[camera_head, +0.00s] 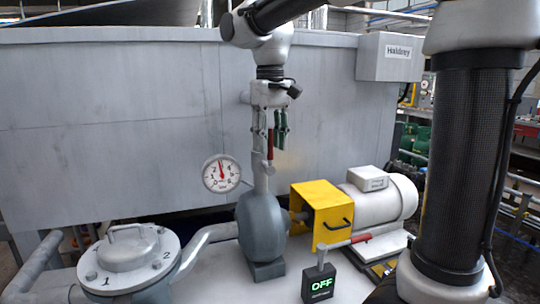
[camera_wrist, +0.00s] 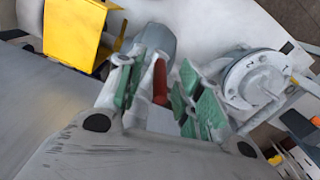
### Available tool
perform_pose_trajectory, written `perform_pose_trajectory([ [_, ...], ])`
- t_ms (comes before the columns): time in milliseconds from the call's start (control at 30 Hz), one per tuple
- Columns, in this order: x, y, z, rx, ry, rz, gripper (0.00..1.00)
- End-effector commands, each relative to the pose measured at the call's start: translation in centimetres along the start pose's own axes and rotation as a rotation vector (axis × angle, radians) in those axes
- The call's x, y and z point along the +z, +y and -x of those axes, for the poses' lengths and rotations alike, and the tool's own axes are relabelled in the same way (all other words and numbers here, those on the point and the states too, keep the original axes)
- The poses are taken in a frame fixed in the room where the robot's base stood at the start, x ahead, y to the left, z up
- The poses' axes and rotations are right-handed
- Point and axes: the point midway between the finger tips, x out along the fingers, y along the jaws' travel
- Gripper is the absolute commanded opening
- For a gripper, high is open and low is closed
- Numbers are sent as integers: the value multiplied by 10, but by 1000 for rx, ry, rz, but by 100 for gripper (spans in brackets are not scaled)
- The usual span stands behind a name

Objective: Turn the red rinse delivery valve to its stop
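The red valve handle (camera_head: 270,145) is on the upright grey delivery pipe (camera_head: 260,182) above the pump, and points roughly up and down. In the wrist view the red handle (camera_wrist: 160,82) shows between my two green-padded fingers. My gripper (camera_head: 273,128) points down at the handle's height, in front of the tank wall. It is open, with gaps visible on both sides of the handle in the wrist view. I cannot tell how far the handle lies in depth between the pads. Part of the valve body is hidden by my fingers.
A pressure gauge (camera_head: 221,173) sits left of the pipe. The grey pump (camera_head: 261,226), yellow guard (camera_head: 321,212) and white motor (camera_head: 379,200) stand below. A second red-ended lever (camera_head: 347,242) lies near an OFF display (camera_head: 320,284). A round lidded housing (camera_head: 130,252) is at the left.

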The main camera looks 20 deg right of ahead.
Motion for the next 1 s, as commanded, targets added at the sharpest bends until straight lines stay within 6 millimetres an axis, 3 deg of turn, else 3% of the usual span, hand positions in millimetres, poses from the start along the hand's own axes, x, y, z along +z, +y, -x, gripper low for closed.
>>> perform_pose_trajectory([
  [200,0,0,-31,0,-1,0,36],
  [567,0,0,-39,0,1,0,36],
  [767,0,0,-38,0,1,0,2],
  [1000,0,0,-38,-1,1,0,0],
])
